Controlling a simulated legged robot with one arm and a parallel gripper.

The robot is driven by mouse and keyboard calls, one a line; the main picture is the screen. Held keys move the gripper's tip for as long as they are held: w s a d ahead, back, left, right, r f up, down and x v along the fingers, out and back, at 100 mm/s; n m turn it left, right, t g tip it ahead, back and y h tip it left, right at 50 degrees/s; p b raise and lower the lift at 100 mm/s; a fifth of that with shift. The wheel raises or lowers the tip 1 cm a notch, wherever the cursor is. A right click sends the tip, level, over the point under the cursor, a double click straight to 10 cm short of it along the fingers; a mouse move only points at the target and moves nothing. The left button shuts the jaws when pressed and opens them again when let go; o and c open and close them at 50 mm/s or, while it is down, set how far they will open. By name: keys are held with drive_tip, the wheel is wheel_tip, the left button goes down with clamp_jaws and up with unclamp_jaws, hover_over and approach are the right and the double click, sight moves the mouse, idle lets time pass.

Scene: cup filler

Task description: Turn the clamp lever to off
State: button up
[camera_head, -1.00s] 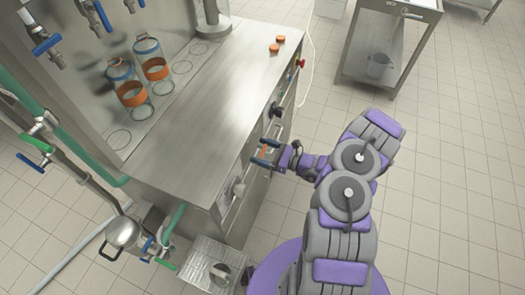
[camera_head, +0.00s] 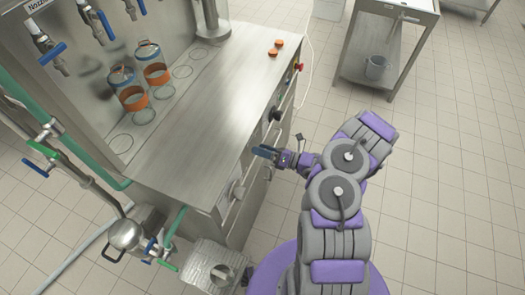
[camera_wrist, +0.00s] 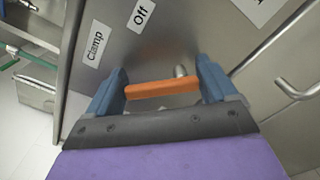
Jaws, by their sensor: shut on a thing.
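The clamp lever has an orange handle (camera_wrist: 162,89), which lies between the two blue fingers of my gripper (camera_wrist: 160,92) in the wrist view. The handle runs across the gap from finger to finger, and a metal pivot (camera_wrist: 181,71) shows just behind its right part. The labels Clamp (camera_wrist: 95,43) and Off (camera_wrist: 140,14) are on the steel panel above and left of the handle. In the head view my gripper (camera_head: 264,153) is against the front panel of the machine, and its fingers hide the lever there.
The steel machine (camera_head: 195,125) has a flat top with two glass jars with orange bands (camera_head: 133,98) at the back. A black knob (camera_head: 275,113) sits along the front panel, and a red button (camera_head: 299,66) is farther off. A door handle (camera_wrist: 298,90) is to the right of the lever.

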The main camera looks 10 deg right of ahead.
drive_tip(key=m, duration=0.3)
drive_tip(key=w+m, duration=0.1)
drive_tip(key=shift+d+r+m, duration=0.15)
drive_tip(key=shift+d+m, duration=0.15)
drive_tip(key=shift+d, duration=0.1)
drive_tip(key=shift+w+d+m, duration=0.1)
drive_tip(key=shift+w+m, duration=0.05)
drive_tip(key=shift+m, duration=0.8)
drive_tip(key=shift+w+d+m, duration=0.1)
drive_tip(key=shift+w+m, duration=0.05)
drive_tip(key=shift+m, duration=0.8)
drive_tip(key=shift+f, duration=0.2)
drive_tip(key=o, duration=0.8)
drive_tip(key=shift+o, duration=0.2)
drive_tip(key=shift+d, duration=0.1)
drive_tip(key=shift+s+d, duration=0.15)
drive_tip(key=shift+d, duration=0.05)
drive_tip(key=p+v, duration=0.3)
drive_tip(key=v, duration=1.3)
drive_tip(key=shift+s+d+p, duration=0.25)
drive_tip(key=shift+d+p, duration=0.1)
